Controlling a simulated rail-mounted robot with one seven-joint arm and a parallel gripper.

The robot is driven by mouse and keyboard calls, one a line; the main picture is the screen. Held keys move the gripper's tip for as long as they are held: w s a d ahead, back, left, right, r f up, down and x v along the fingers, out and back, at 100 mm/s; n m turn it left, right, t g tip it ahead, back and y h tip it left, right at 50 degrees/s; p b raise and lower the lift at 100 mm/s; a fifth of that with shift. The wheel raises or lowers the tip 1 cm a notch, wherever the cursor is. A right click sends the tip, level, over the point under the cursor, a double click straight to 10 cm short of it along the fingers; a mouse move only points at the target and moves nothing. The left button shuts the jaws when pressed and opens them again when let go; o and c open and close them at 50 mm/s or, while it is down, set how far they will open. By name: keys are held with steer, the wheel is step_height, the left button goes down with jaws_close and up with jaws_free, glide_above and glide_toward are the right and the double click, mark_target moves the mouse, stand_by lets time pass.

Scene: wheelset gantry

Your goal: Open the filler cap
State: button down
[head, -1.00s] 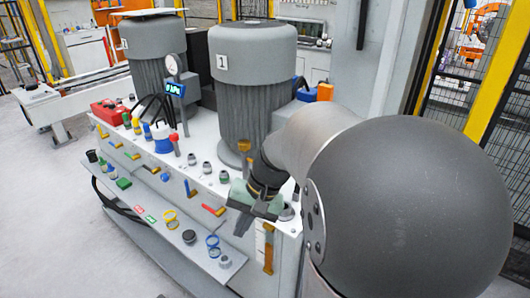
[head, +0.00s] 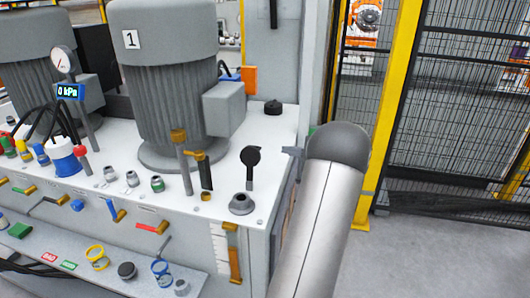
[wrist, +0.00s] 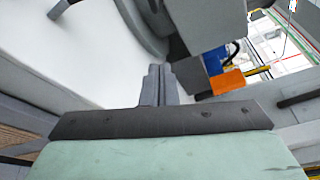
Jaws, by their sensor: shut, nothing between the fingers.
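A grey flared filler neck (head: 240,204) with a dark round top stands at the front right corner of the white tank top. Just behind it a black round disc (head: 251,156) stands upright on a thin dark stem; I cannot tell whether it is the filler cap swung up. A low black round cap (head: 272,107) sits at the back right corner. My gripper (head: 291,152) is at the tank's right edge, right of the disc and apart from it, partly hidden by my arm. In the wrist view its fingers (wrist: 158,75) are together and empty.
A large grey motor (head: 168,90) marked 1 stands left of the neck. An orange box (head: 249,80) is behind. A yellow post (head: 388,110) and mesh fence are at right, with open floor below.

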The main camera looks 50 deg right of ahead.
mark_target(252, 154)
steer(key=w+a, duration=0.4)
steer(key=w, duration=0.3)
steer(key=shift+a+r+p, duration=0.15)
steer(key=shift+r+p, duration=0.1)
steer(key=shift+p, duration=0.15)
